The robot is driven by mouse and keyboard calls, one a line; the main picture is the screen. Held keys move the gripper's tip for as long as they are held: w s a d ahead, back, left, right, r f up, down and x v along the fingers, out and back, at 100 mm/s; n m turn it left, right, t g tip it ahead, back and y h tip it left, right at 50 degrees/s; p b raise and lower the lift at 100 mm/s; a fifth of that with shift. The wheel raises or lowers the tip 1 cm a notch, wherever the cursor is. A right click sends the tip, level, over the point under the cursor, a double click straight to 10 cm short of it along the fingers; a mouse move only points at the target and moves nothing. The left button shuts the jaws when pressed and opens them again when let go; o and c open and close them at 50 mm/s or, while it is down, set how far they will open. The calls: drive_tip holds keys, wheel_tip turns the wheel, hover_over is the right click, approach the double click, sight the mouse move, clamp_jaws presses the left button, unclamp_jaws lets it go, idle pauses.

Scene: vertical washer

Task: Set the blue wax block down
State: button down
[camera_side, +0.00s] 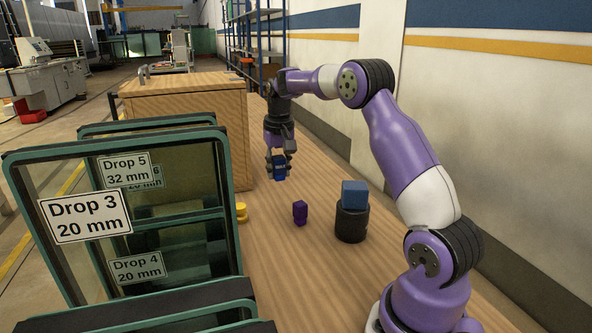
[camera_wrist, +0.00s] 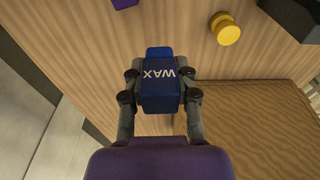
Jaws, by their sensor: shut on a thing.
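The blue wax block (camera_wrist: 158,82) is marked WAX in the wrist view, and it also shows in the side view (camera_side: 280,172). My gripper (camera_side: 279,160) is shut on it, with a finger on each side; the fingers also show in the wrist view (camera_wrist: 160,85). In the side view the block hangs low at the far part of the wooden table (camera_side: 265,215), beside the wooden box. I cannot tell whether its underside touches the table.
A purple block (camera_side: 300,212) and a yellow knob-like piece (camera_side: 241,212) stand nearer on the table. A black cylinder (camera_side: 351,222) carries another blue block (camera_side: 354,194). The wooden box (camera_side: 190,105) and the green-framed glass panels (camera_side: 140,215) stand to the left.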

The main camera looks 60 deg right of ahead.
hover_over(307, 199)
wheel_tip(307, 199, down, 7)
drive_tip(key=shift+s+a+r, duration=0.1)
drive_tip(key=shift+s+a, duration=0.05)
drive_tip(key=shift+f, duration=2)
drive_tip(key=shift+f, duration=0.1)
drive_tip(key=c, duration=0.6)
unclamp_jaws()
drive_tip(key=shift+f, duration=0.1)
